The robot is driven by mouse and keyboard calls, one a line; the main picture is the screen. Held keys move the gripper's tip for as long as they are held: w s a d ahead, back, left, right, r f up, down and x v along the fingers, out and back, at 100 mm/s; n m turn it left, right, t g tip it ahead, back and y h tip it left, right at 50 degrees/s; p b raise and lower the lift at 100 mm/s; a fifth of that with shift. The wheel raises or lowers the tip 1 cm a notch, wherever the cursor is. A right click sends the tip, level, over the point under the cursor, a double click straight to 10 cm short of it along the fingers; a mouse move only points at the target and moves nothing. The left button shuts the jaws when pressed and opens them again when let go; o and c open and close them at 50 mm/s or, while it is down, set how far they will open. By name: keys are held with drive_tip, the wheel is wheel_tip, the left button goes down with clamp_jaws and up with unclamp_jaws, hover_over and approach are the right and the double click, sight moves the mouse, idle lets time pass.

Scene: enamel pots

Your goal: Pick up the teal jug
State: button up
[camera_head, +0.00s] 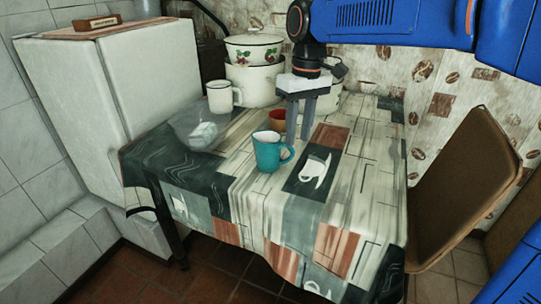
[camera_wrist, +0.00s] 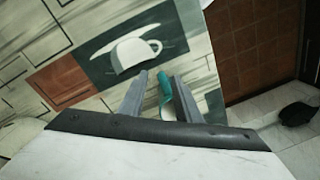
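The teal jug (camera_head: 267,153) stands upright on the patterned tablecloth, near the middle of the table, its handle to the right. My gripper (camera_head: 298,141) points down from above, with its two fingers apart. In the head view its fingertips appear just behind and right of the jug's rim, near the handle. In the wrist view a narrow teal part of the jug (camera_wrist: 164,90) shows between the open fingers (camera_wrist: 161,75); the gripper body hides the rest. I cannot tell whether a finger touches the jug. No grip on it shows.
A reddish-brown cup (camera_head: 277,119) is behind the fingers. A white mug (camera_head: 221,98), a clear bowl (camera_head: 192,133) and stacked enamel pots (camera_head: 253,84) stand at the back left. The tablecloth (camera_head: 345,190) right of the jug is clear.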

sight(292, 150)
wheel_tip(292, 150, down, 3)
drive_tip(key=shift+s+a+f, duration=0.1)
drive_tip(key=shift+a+f, duration=0.05)
drive_tip(key=shift+f, duration=0.05)
drive_tip(key=shift+a+f, duration=0.2)
drive_tip(key=shift+f, duration=0.65)
drive_tip(key=shift+a+f, duration=0.15)
drive_tip(key=shift+f, duration=0.7)
drive_tip(key=shift+a+f, duration=0.2)
drive_tip(key=shift+f, duration=0.65)
clamp_jaws()
